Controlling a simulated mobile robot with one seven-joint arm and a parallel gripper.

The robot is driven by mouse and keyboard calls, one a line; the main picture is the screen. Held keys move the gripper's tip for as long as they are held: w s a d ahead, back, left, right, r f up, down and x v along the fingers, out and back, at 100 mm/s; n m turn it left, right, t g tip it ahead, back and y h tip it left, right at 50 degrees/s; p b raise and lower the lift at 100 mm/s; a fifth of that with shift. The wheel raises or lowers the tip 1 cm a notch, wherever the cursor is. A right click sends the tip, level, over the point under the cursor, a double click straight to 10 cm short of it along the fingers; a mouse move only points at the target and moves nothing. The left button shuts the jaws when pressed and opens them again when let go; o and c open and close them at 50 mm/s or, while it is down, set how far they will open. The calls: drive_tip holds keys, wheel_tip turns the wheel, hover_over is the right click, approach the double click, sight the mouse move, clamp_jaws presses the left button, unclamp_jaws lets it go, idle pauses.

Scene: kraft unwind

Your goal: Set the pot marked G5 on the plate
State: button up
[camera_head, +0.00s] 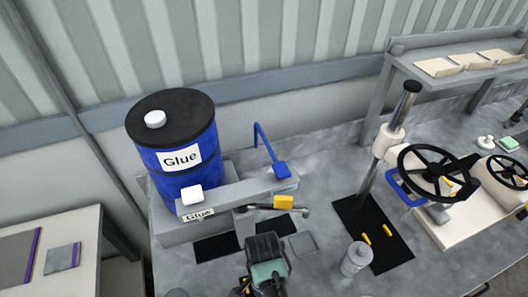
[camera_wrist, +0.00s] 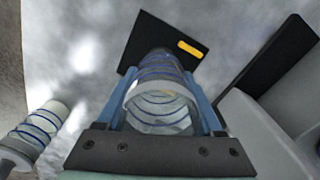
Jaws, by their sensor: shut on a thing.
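In the wrist view, my gripper (camera_wrist: 160,88) is shut on a clear, round pot (camera_wrist: 158,104) with blue rings, with one blue finger on each side. No G5 mark is readable on it. In the head view, my gripper (camera_head: 268,262) is at the bottom centre, in front of the glue bench, and hides the held pot. A second ringed pot (camera_wrist: 36,128) lies at the left of the wrist view. A grey pot (camera_head: 357,259) stands right of my gripper in the head view. A small grey square (camera_head: 303,244), possibly the plate, lies just right of my gripper.
A blue glue drum (camera_head: 175,145) stands behind on a grey bench, with a lever carrying a yellow block (camera_head: 284,202) in front. A black mat (camera_head: 372,235) with yellow pieces and a post is at the right, beside a handwheel (camera_head: 437,172). Bare grey surface lies between.

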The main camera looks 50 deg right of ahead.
drive_tip(key=shift+f, duration=0.8)
drive_tip(key=shift+f, duration=0.15)
drive_tip(key=o, duration=1.4)
drive_tip(key=shift+o, duration=0.2)
wheel_tip(320, 180, up, 12)
drive_tip(key=b, duration=0.1)
